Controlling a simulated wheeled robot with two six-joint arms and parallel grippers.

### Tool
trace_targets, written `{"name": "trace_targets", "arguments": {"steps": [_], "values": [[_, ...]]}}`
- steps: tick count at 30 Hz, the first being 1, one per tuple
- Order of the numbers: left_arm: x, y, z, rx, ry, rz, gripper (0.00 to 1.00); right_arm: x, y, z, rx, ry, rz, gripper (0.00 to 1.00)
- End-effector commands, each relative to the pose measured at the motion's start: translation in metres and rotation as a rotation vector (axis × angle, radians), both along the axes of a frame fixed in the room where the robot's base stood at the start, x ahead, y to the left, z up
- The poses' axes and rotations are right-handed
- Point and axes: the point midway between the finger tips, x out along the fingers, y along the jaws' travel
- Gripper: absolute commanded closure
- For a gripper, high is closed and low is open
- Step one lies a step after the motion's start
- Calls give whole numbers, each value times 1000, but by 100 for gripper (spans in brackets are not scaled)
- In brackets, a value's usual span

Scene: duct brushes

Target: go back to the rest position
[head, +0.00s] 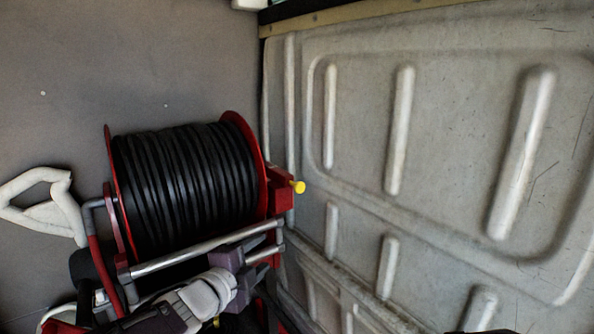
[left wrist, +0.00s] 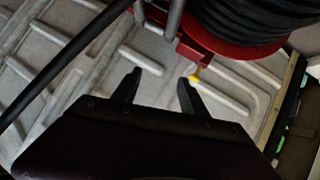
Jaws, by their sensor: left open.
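My left gripper (head: 277,247) comes in from the lower left in the head view, at the front of a red hose reel (head: 185,185) wound with black hose. It is beside the reel's lower grey bar. In the left wrist view the two dark fingers of my left gripper (left wrist: 158,88) stand apart with nothing between them. The yellow knob (head: 298,187) on the reel's red block also shows in the left wrist view, just beyond the right finger.
A ribbed, off-white van panel (head: 450,140) rises on the right. A grey wall (head: 90,70) stands behind the reel. A pale angular handle (head: 45,205) is at the left. A black hose (left wrist: 65,60) crosses the left wrist view. The space before the panel looks clear.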

Motion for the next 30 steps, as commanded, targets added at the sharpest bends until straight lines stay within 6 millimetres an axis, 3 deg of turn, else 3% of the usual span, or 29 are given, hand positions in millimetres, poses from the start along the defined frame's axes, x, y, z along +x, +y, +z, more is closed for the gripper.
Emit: {"name": "trace_targets", "arguments": {"steps": [5,8,11,15,18,21,30], "values": [[-4,40,-59,-129,264,213,49,0,0,15,0,0,0,64],[-21,64,-103,-230,452,381,49,0,0,22,0,0,0,64],[-60,88,-156,-366,696,621,49,0,0,28,0,0,0,64],[-141,102,-218,-573,1034,1011,49,0,0,30,0,0,0,64],[-185,97,-234,-689,1184,1232,49,0,0,28,0,0,0,64],[-208,93,-238,-753,1256,1372,49,0,0,28,0,0,0,64],[-209,94,-237,-769,1253,1392,49,0,0,28,0,0,0,64]]}}
